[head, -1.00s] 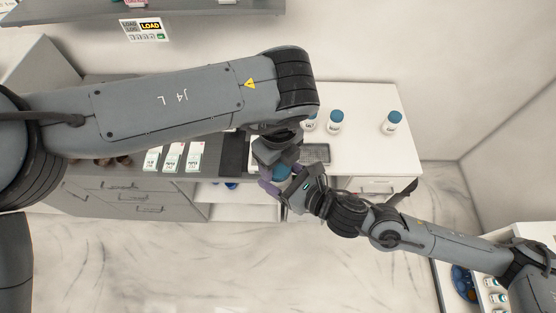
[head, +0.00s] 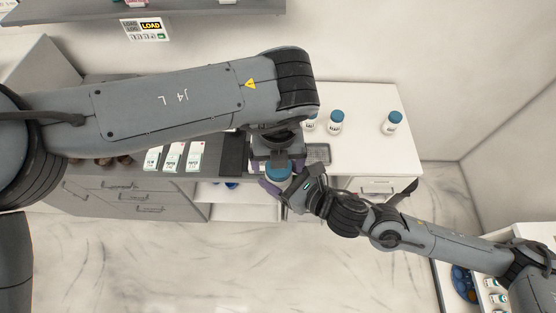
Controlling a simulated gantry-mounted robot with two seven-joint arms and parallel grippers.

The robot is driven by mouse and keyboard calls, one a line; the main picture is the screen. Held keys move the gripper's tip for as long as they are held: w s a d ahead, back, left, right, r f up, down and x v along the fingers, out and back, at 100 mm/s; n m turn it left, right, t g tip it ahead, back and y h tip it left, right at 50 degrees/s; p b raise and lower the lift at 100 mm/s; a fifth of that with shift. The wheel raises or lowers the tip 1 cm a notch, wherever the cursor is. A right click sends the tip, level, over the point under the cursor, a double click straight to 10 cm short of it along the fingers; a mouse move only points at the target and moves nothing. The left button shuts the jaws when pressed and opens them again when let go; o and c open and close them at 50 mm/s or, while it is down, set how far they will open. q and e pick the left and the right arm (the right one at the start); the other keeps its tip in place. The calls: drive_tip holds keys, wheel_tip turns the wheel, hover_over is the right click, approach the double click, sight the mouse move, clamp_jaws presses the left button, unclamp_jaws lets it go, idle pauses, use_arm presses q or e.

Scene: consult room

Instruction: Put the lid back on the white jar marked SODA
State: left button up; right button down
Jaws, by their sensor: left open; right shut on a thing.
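A round blue lid (head: 278,173) shows between my two grippers at the front edge of the white counter. The jar under it is almost wholly hidden, and no SODA marking can be read. My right gripper (head: 281,187) comes in from the lower right and is shut on this jar, its purple-grey fingers beside and below the lid. My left gripper (head: 277,162) points down right at the lid's far side and is open. Whether its fingers touch the lid, and whether the lid is fully seated, I cannot tell.
White jars with blue lids stand on the white counter (head: 375,150): one at the right (head: 391,123), one nearer the middle (head: 335,122), one partly behind my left arm. A grey grille (head: 317,153) lies beside the grippers. Labelled boxes (head: 173,157) stand at left.

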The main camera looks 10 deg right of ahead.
use_arm(q)
wheel_tip(320, 180, up, 12)
idle(0.6)
idle(0.4)
